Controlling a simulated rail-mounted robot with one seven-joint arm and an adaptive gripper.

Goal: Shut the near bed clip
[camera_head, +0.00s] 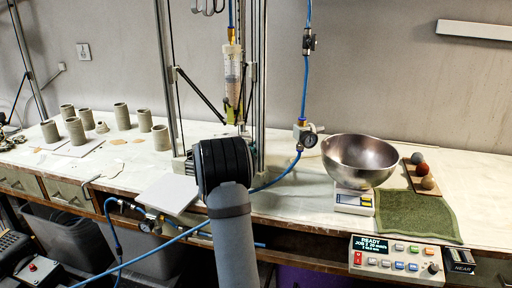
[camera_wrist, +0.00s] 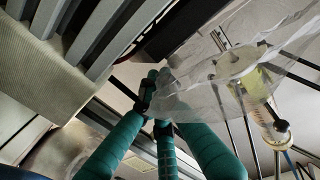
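I cannot make out the near bed clip in either view. The printer's bed area in the head view lies behind my arm, whose dark joint covers the foot of the printer frame (camera_head: 262,100). The clear syringe (camera_head: 232,68) hangs in the frame above that joint. My gripper is hidden in the head view. In the wrist view the teal fingers of my gripper (camera_wrist: 156,82) reach up from the bottom edge and draw close together at their tips.
A steel bowl (camera_head: 361,160) stands on a scale (camera_head: 354,200) right of the printer, beside a green towel (camera_head: 418,217). Several clay cylinders (camera_head: 76,131) stand at left. A blue hose (camera_head: 280,178) curves beside my arm. A control box (camera_head: 397,262) sits at the front edge.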

